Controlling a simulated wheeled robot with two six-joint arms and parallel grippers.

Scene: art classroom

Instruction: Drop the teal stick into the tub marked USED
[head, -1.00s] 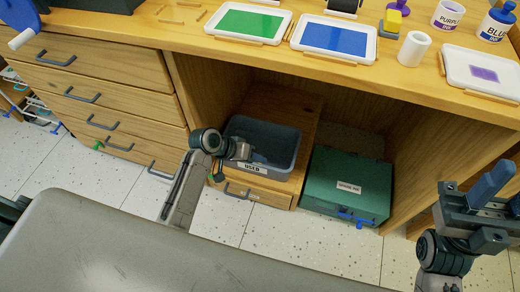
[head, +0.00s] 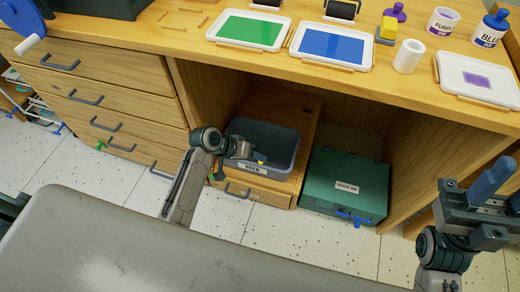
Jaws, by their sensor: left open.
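The tub marked USED (head: 285,148) is a grey-blue open bin on a low wooden drawer unit under the bench. Its white label faces me. My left gripper (head: 243,150) is open at the tub's left front part, over the near rim. Its fingertips are small and hard to make out. A small yellow spot (head: 261,162) shows beside it, just above the label; I cannot tell what it is. I cannot make out the teal stick. My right gripper (head: 500,190) is at the right edge, away from the tub and partly cut off.
A green lidded box (head: 325,200) stands right of the tub. Wooden drawers (head: 110,85) with dark handles are at the left. On the bench (head: 270,52) are trays with green (head: 250,28) and blue (head: 333,40) sheets, a white cylinder (head: 408,56) and ink jars (head: 490,30).

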